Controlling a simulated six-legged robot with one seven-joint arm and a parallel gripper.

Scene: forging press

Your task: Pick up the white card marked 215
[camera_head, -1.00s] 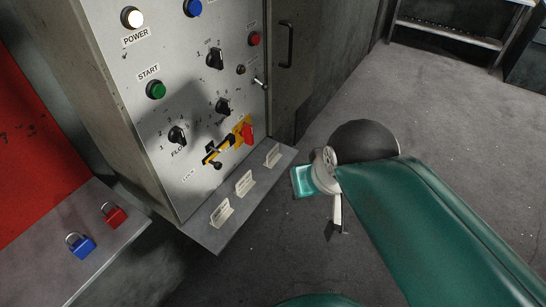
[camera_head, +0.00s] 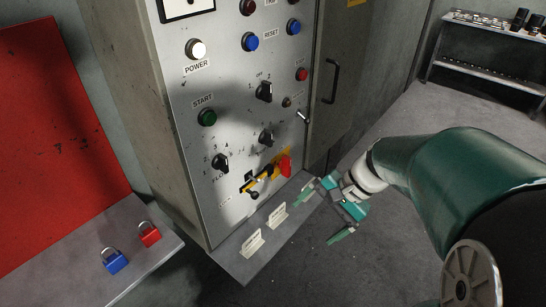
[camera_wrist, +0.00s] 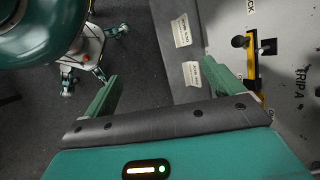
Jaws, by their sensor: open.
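In the wrist view two white cards, one at the far end (camera_wrist: 181,32) and one nearer (camera_wrist: 192,74), show beside the right finger. My gripper (camera_head: 322,215) is open, at the right end of the ledge, with one finger over the ledge and the other out past its edge. In the wrist view nothing lies between its fingers (camera_wrist: 163,88).
The panel (camera_head: 225,140) rises behind the ledge, with knobs and a yellow-and-red switch (camera_head: 268,176) jutting out just above the cards. A blue padlock (camera_head: 116,262) and a red padlock (camera_head: 149,235) sit on a left shelf. A rack (camera_head: 490,75) stands back right.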

